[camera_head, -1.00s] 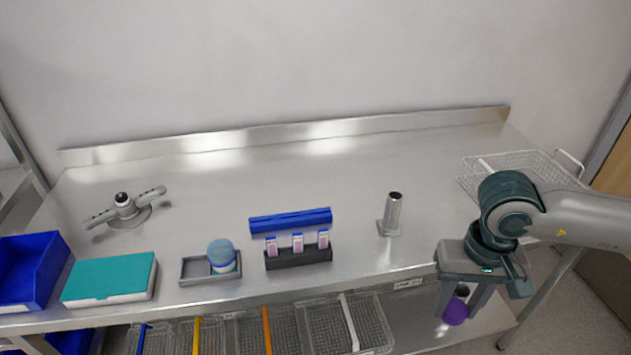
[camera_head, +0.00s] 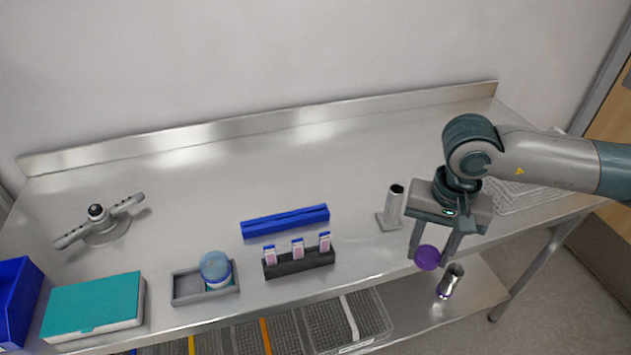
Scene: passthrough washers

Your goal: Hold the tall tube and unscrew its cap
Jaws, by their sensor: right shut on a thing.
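My right gripper (camera_head: 432,256) points down in front of the bench's front edge at the right. A round purple cap (camera_head: 427,259) is between its fingertips, and the jaws are shut on it. No tube body can be made out under this cap; it may be hidden behind it. A silver cylinder (camera_head: 452,279) with a dark open end and a purple patch at its lower end shows just below right of the gripper. I cannot tell whether it rests on the lower shelf. An upright hollow steel cylinder (camera_head: 394,204) on a square foot stands on the bench left of the gripper. My left gripper is out of view.
The back middle is clear.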

